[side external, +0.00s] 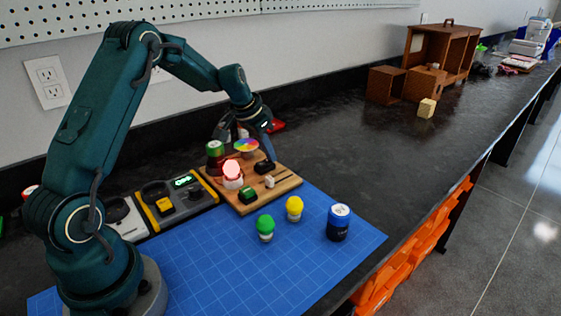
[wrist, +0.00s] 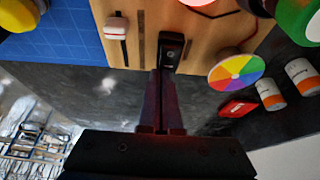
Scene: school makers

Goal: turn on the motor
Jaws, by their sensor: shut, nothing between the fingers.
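A wooden board (side external: 285,192) carries a circuit. The multicoloured disc (side external: 246,146), which looks like the motor's wheel, stands at its back; it also shows in the wrist view (wrist: 236,72). A black switch (wrist: 172,50) sits on the board near its edge. A white-topped slider (wrist: 116,27) sits beside it. A red bulb (side external: 232,172) on the board glows. My gripper (wrist: 160,73) is shut and empty, its fingertips at the near end of the black switch. I cannot tell whether they touch it. The disc shows distinct colour sectors.
A red-and-green cylinder (side external: 214,155) stands at the board's back left. Green (side external: 265,226) and yellow (side external: 294,207) bulbs and a blue can (side external: 339,222) stand on the blue mat (side external: 320,262). A yellow-framed meter (side external: 178,202) lies left. The counter toward the wooden boxes (side external: 386,84) is mostly clear.

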